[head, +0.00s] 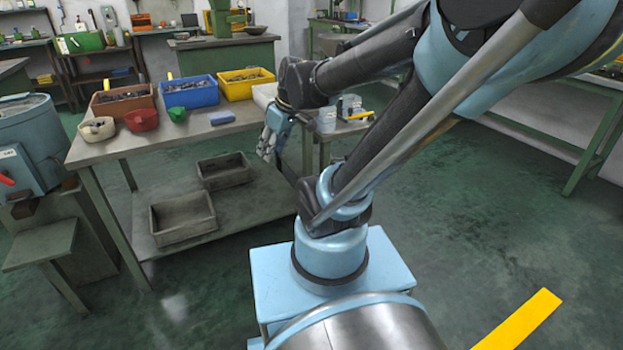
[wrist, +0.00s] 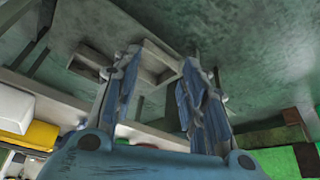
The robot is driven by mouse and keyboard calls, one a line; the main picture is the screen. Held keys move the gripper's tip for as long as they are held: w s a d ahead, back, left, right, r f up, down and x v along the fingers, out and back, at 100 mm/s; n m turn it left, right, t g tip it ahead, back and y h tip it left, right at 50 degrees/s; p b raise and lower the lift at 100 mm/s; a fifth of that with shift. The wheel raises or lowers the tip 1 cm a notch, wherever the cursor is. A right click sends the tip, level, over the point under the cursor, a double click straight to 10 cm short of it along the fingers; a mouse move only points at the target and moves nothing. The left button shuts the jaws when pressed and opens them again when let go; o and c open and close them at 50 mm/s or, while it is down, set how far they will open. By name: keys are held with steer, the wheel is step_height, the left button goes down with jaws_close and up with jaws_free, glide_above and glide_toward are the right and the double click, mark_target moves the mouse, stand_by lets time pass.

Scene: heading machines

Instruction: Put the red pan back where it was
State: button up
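The red pan (head: 142,119) sits on the metal table (head: 190,131), towards its left part, in front of the brown bin. A cream pan (head: 96,129) with something in it stands to its left and a green pan (head: 177,114) to its right. My gripper (head: 268,145) hangs fingers down at the right end of the table, well away from the red pan. In the wrist view my gripper's fingers (wrist: 157,80) are spread apart with nothing between them.
A brown bin (head: 123,101), a blue bin (head: 190,92) and a yellow bin (head: 246,84) line the table's back. Two empty trays (head: 183,218) are on the lower shelf. A blue machine (head: 30,135) stands at left; floor at right is clear.

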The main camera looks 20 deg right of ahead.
steer(key=s+d+f+m+h, duration=0.1)
steer(key=s+d+f+m, duration=0.2)
steer(key=s+d+m, duration=0.1)
steer(key=s+d+f+m+g+h, duration=0.1)
steer(key=s+d+f+m+h, duration=0.1)
steer(key=s+d+m, duration=0.2)
steer(key=s+d, duration=0.1)
steer(key=s, duration=0.2)
steer(key=shift+d+f, duration=0.2)
steer(key=shift+f, duration=0.2)
